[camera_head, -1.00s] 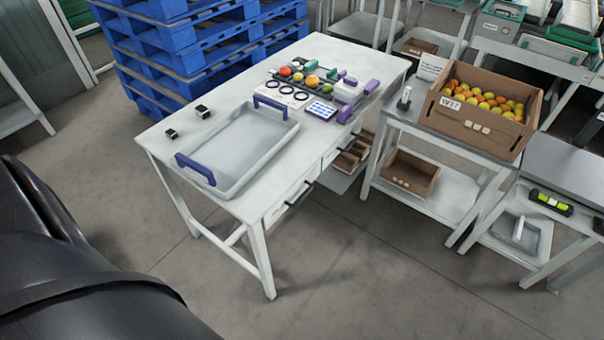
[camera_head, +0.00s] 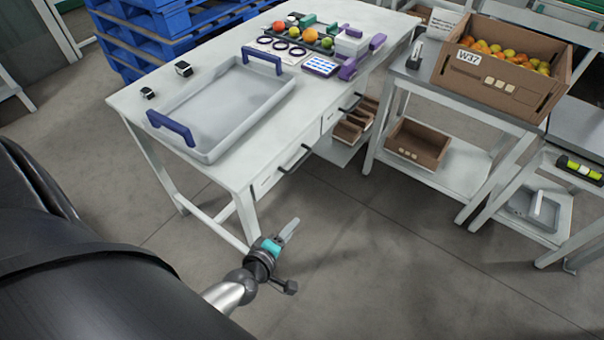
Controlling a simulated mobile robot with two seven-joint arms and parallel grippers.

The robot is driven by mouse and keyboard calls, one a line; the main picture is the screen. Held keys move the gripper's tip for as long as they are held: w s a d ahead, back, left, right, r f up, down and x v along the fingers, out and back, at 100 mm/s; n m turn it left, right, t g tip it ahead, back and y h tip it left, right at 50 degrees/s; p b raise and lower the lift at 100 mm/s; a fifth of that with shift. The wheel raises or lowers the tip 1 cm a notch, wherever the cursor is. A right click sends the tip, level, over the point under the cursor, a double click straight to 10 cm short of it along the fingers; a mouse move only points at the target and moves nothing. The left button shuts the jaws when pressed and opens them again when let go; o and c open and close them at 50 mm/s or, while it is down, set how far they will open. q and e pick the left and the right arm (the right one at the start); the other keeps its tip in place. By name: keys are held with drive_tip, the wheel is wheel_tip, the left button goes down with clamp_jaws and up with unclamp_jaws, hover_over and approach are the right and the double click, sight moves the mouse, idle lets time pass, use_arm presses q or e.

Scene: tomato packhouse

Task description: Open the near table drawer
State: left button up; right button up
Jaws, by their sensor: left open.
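The white table (camera_head: 215,178) stands left of centre, with two drawers in its long right side. The near drawer (camera_head: 268,182) looks shut, its front flush with the table side, and has a dark bar handle (camera_head: 294,158). The far drawer (camera_head: 330,117) also looks shut and has its own dark handle (camera_head: 350,103). My left gripper (camera_head: 286,240) is open and empty, in front of the table's near corner leg and below the near drawer handle in the picture, apart from it. My right gripper is not in view.
A grey tray with blue handles (camera_head: 186,150) covers much of the tabletop. Tomatoes, a keypad (camera_head: 320,66) and purple-ended devices stand further back. A side table with a crate of tomatoes (camera_head: 500,75) stands to the right. Open floor (camera_head: 380,260) lies before the drawers.

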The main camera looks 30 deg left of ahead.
sight(300, 164)
use_arm(q)
drive_tip(key=w+a+r+n+t+y+b, duration=0.35)
drive_tip(key=w+r+n+b, duration=0.2)
drive_tip(key=n, duration=0.55)
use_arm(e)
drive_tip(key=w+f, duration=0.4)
use_arm(q)
drive_tip(key=shift+g+h, duration=0.25)
drive_tip(key=shift+g, duration=0.2)
drive_tip(key=b+x, duration=0.1)
drive_tip(key=x, duration=0.3)
drive_tip(key=b+x, duration=0.1)
drive_tip(key=x, duration=0.3)
drive_tip(key=b+x, duration=0.1)
drive_tip(key=x, duration=0.3)
drive_tip(key=shift+a+r+b, duration=0.3)
drive_tip(key=shift+a+r, duration=0.05)
drive_tip(key=shift+a, duration=0.1)
drive_tip(key=shift+b+x, duration=0.55)
drive_tip(key=shift+x, duration=0.8)
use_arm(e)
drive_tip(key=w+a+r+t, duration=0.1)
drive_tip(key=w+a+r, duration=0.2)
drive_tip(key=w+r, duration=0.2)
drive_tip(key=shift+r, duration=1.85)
use_arm(q)
drive_tip(key=shift+c, duration=0.3)
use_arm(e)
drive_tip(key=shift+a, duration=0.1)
